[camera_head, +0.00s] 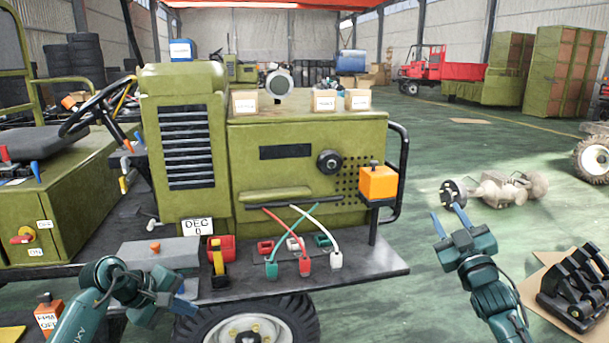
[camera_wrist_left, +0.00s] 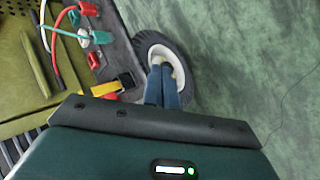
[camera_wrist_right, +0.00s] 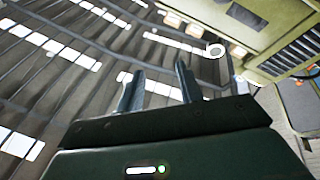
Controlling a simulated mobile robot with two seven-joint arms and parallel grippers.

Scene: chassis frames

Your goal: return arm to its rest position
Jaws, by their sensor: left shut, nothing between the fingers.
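My left gripper (camera_head: 184,306) is low at the front edge of the green vehicle's dark platform, at the lower left of the head view. In the left wrist view its two blue fingers (camera_wrist_left: 164,84) lie together with nothing between them, in front of the wheel. My right gripper (camera_head: 449,222) is at the right of the head view, above the floor and apart from the vehicle. Its fingers are spread and empty, pointing up and away. The right wrist view shows its spread fingers (camera_wrist_right: 157,90) against the roof.
The green vehicle (camera_head: 300,157) fills the middle, with a black platform (camera_head: 385,262) and a wheel (camera_head: 250,328) beneath. Red, green and white cable plugs (camera_head: 305,265) and a yellow-black switch (camera_head: 218,262) stand on the platform. Black parts (camera_head: 575,290) lie on cardboard at the right.

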